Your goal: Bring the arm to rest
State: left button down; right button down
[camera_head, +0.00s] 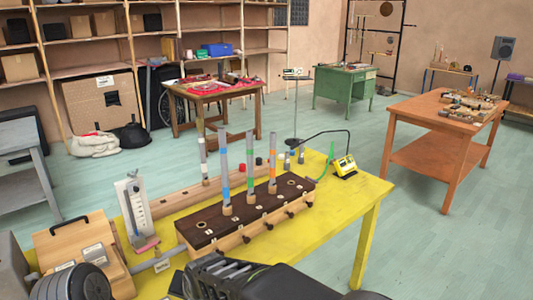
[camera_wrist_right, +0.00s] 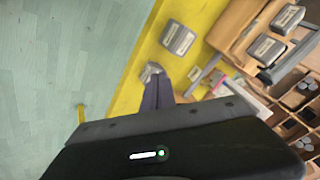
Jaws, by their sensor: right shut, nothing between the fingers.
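My right arm comes in at the bottom of the head view, over the near edge of the yellow table (camera_head: 335,218). Its right gripper (camera_head: 192,284) is low in front of the dark-topped wooden block. In the right wrist view the fingers of the right gripper (camera_wrist_right: 153,72) are together, with nothing held between them, above the yellow table edge. The left gripper is in neither view.
The wooden block (camera_head: 240,212) holds several upright tubes (camera_head: 250,165). A white gauge stand (camera_head: 135,208), a wooden box (camera_head: 85,250) and a yellow device (camera_head: 344,166) share the table. Open floor (camera_head: 430,250) lies to the right. An orange-brown table (camera_head: 430,110) stands beyond.

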jog(key=s+d+f+g+h, duration=0.15)
jog(key=s+d+f, duration=0.25)
jog(key=d+f, duration=0.65)
jog(key=s+d+f+g, duration=0.2)
jog(key=s+d+f, duration=0.1)
jog(key=d+f, duration=0.8)
jog(key=s+d+f+y, duration=0.1)
jog(key=s+f, duration=0.3)
jog(key=s, duration=0.5)
jog(key=s+d+f+g, duration=0.1)
jog(key=s+d+f, duration=0.2)
jog(key=s, duration=0.6)
jog(key=shift+f+y, duration=0.35)
jog(key=shift+f, duration=0.1)
jog(key=shift+g, duration=0.25)
